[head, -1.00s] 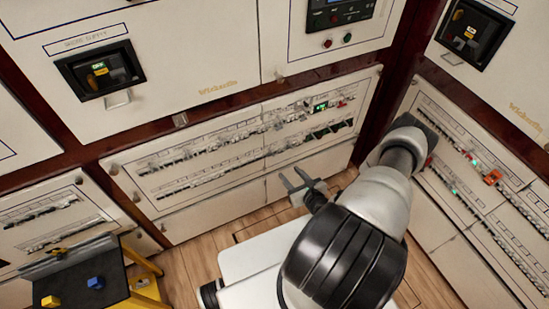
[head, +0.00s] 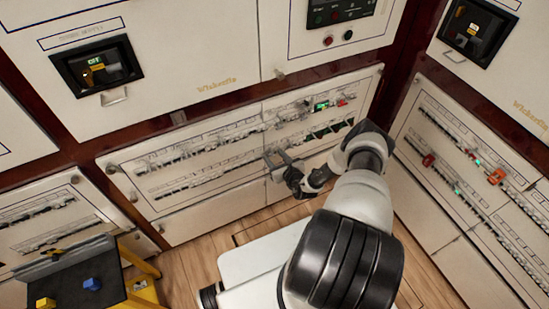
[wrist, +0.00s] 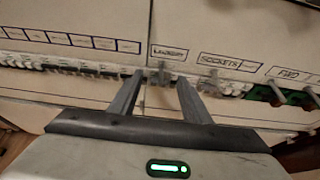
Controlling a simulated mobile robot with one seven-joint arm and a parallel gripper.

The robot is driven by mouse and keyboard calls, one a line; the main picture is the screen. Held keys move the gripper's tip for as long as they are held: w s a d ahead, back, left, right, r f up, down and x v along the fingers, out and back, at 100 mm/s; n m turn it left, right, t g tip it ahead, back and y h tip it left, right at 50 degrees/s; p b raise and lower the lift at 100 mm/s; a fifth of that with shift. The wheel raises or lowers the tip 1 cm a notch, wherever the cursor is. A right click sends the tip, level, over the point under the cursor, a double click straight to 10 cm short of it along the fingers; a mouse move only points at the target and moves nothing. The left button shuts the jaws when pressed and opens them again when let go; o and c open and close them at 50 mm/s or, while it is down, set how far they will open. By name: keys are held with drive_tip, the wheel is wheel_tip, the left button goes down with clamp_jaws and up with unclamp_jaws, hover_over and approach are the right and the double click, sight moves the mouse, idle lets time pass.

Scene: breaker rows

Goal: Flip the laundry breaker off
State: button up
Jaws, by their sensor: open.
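The laundry breaker (wrist: 163,75) is a small grey switch under a boxed label (wrist: 169,51) that reads as laundry, in the wrist view. My gripper (wrist: 160,80) is open, with one finger to the left of this breaker and one to the right. No clear contact shows, and whether its lever is up or down is too small to tell. In the head view my gripper (head: 276,155) is at the lower breaker row of the middle panel (head: 215,210), near its centre seam. The breaker itself cannot be made out there.
The sockets breakers (wrist: 208,86) sit just right of my right finger, with green breakers (wrist: 290,97) further right. A row of other breakers (wrist: 60,67) runs left. A right-hand panel (head: 425,205) stands beside my arm. A black-topped yellow stand (head: 75,275) is at lower left.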

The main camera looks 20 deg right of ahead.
drive_tip(key=shift+c, duration=0.2)
drive_tip(key=c, duration=1)
drive_tip(key=f+b, duration=0.1)
drive_tip(key=b, duration=0.1)
drive_tip(key=f+t+b, duration=0.1)
drive_tip(key=b, duration=0.1)
drive_tip(key=shift+s+t+b, duration=0.3)
wheel_tip(320, 180, down, 3)
drive_tip(key=t+b, duration=0.8)
drive_tip(key=b, duration=0.7)
drive_tip(key=shift+a+f, duration=0.1)
drive_tip(key=shift+f, duration=0.05)
drive_tip(key=shift+b, duration=0.3)
